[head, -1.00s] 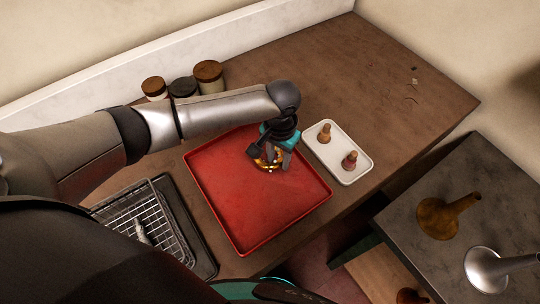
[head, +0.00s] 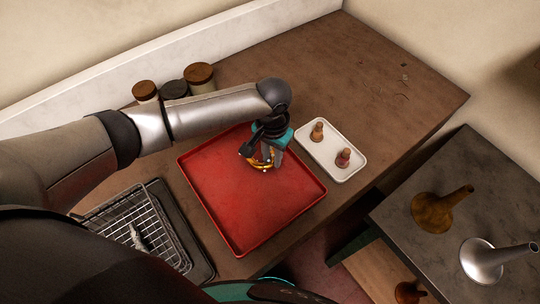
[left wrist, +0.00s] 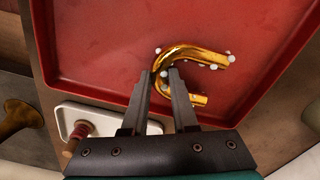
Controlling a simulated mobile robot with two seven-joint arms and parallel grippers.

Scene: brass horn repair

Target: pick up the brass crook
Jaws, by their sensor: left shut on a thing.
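The brass crook (left wrist: 185,53) is a shiny golden U-shaped tube over the red tray (left wrist: 100,45). Several small pale round spots show on and around it in the left wrist view. My left gripper (left wrist: 163,74) is shut on one side of the bend, with the open ends of the U pointing right in that view. In the head view my left gripper (head: 267,152) points down over the upper right part of the tray, partly hiding the crook (head: 258,163). I cannot tell whether the crook touches the tray floor. My right gripper is not in view.
A white dish (head: 349,172) with two cork-like pieces stands right of the tray. A wire rack (head: 120,217) lies at left. Several lidded jars (head: 199,76) stand behind my arm. A dark side table (head: 396,212) holds brown and silver horn-shaped pieces. The far right worktop is mostly clear.

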